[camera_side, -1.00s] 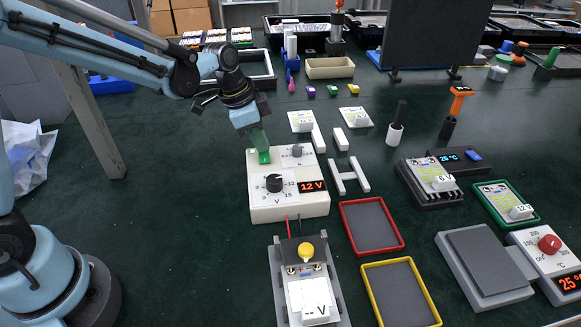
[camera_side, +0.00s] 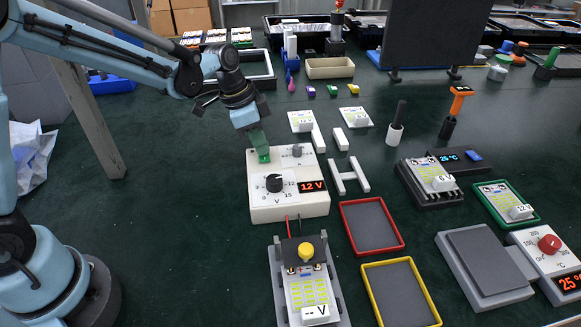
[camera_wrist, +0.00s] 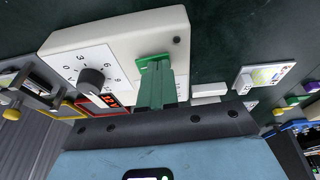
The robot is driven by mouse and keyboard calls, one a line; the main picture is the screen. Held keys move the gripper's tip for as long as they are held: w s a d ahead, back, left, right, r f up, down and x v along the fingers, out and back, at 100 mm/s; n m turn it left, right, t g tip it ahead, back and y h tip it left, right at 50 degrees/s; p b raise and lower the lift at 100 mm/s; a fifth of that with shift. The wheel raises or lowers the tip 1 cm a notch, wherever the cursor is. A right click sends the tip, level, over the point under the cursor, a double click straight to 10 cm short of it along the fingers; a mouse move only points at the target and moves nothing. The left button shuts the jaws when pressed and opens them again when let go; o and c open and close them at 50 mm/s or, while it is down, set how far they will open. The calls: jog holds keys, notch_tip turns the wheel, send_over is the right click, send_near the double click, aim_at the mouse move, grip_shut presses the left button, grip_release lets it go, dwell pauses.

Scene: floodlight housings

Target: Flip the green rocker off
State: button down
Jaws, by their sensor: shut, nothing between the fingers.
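The green rocker (camera_side: 264,158) sits on the top of the white supply box (camera_side: 290,207), near its back left corner. It looks dark green in the side view. In the wrist view the rocker (camera_wrist: 154,59) shows as a green edge at my fingertips. My gripper (camera_side: 261,149) is shut and empty, pointing down, with its green-tinted fingertips at the rocker and seemingly touching it. It partly covers the rocker, so its exact tilt is hard to tell. The box has a black dial (camera_side: 275,183) and a red display (camera_side: 312,186) reading 12 V.
A fixture (camera_side: 277,290) with a yellow knob (camera_side: 306,250) stands in front of the box, holding a lamp panel (camera_side: 309,291) with yellow segments. Red (camera_side: 345,222) and yellow (camera_side: 374,290) trays lie to the right. Table left of the box is clear.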

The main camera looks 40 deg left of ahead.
jog(key=shift+s+d+r, duration=0.15)
jog(key=shift+s+d, duration=0.3)
jog(key=w+v, duration=0.2)
jog(key=v, duration=1.1)
jog(key=shift+a+r, duration=0.45)
jog(key=shift+r, duration=0.05)
jog(key=s+f+n+t+y, duration=0.1)
jog(key=s+f+n+t, duration=0.1)
jog(key=s, duration=0.5)
jog(key=s+f+n+t+y, duration=0.1)
jog(key=s+f+n+t, duration=0.2)
jog(key=s+n, duration=0.3)
jog(key=shift+s+a+f+n+y, duration=0.3)
jog(key=shift+s+a+f+n, duration=0.1)
jog(key=shift+a, duration=0.1)
